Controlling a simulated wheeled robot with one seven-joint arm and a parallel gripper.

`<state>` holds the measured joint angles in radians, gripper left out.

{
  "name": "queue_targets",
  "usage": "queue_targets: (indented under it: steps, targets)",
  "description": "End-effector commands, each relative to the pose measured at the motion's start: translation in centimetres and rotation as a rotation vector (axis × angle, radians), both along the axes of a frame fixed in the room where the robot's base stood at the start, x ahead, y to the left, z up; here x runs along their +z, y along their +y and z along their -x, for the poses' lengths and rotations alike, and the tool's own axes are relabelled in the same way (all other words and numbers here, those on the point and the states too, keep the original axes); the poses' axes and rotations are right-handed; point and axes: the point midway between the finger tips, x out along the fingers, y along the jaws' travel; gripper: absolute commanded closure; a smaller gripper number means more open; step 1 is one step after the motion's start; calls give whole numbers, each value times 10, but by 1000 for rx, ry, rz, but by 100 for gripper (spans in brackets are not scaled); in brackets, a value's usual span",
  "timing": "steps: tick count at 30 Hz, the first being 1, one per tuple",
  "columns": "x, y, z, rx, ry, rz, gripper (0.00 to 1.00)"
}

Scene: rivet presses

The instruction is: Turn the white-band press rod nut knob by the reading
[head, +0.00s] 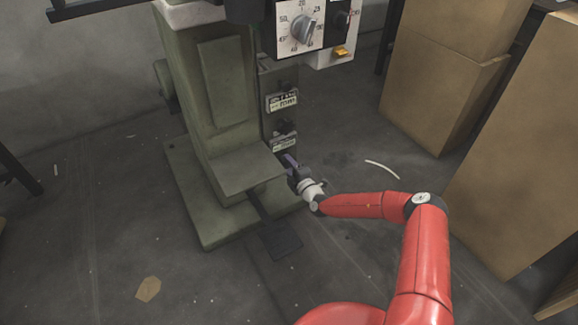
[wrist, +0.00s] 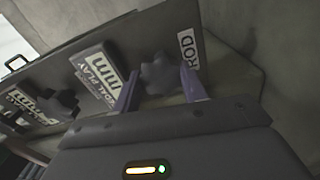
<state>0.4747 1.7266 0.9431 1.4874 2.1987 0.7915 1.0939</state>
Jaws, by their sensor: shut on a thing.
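The olive-green press (head: 215,110) stands left of centre in the head view, with a pale band (head: 195,14) at its top edge. In the wrist view a dark lobed knob (wrist: 159,72) sits beside a white label reading ROD (wrist: 188,50). My gripper (wrist: 160,84) has one purple finger on each side of this knob and is shut on it. In the head view my gripper (head: 291,164) is at the press's lower right side, and the knob cannot be made out there. Reading plates (head: 282,102) show on the side panel, their figures too small to read.
A second dark knob (wrist: 58,103) and a plate marked mm (wrist: 98,75) share the panel. Above are a numbered dial (head: 303,29) and a yellow switch (head: 341,52). A foot pedal (head: 281,240) lies at the base. Cardboard boxes (head: 440,85) stand at the right.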

Motion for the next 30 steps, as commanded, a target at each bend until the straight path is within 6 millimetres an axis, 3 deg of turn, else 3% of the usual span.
queue_targets:
  steps: [30]
  targets:
    - [-2, -1, 0, -2, 538, -795, 81]
